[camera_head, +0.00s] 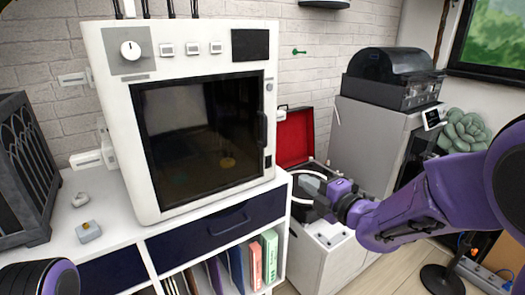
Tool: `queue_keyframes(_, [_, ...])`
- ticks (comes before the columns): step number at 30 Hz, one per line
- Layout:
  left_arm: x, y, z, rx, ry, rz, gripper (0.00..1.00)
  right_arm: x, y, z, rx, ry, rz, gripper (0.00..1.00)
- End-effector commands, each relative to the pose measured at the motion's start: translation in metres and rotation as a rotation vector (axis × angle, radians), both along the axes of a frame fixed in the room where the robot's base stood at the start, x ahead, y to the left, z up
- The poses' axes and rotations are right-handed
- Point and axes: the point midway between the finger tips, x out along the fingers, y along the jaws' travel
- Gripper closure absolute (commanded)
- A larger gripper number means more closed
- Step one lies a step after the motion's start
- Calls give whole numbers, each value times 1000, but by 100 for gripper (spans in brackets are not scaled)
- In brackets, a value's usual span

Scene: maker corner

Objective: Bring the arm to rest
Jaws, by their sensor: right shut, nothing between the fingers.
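My right arm, purple and black, reaches in from the right edge. Its gripper (318,203) is shut and empty, pointing left. It is in front of an open red-lined case (294,140) that holds a round dark disc, apparently a record player, and hides part of it. I cannot tell how far the gripper is above the white surface there. A rounded purple and black part of my left arm shows at the bottom left corner; the left gripper is out of view.
A large white machine (106,111) with a dark glass door stands on the white cabinet (110,235). A dark lattice box (20,170) and small grey items (88,231) are left of it. A grey cabinet (372,125) with a black-lidded device (392,78) stands behind the right arm. Floor (385,275) shows below.

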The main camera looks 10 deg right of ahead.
Motion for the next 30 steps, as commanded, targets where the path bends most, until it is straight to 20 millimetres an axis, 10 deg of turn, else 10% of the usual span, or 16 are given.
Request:
queue_keyframes(8, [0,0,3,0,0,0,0,1,-24,-9,642,185,-189,100])
queue_keyframes(14, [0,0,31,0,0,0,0,-37,-56,-121,1333,458,-598,100])
queue_keyframes(21, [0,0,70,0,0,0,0,-179,-79,-261,1713,597,-1260,100])
queue_keyframes(27, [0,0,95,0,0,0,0,-311,-79,-314,1589,707,-1641,100])
queue_keyframes(30, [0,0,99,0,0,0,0,-344,-78,-324,1536,751,-1712,100])
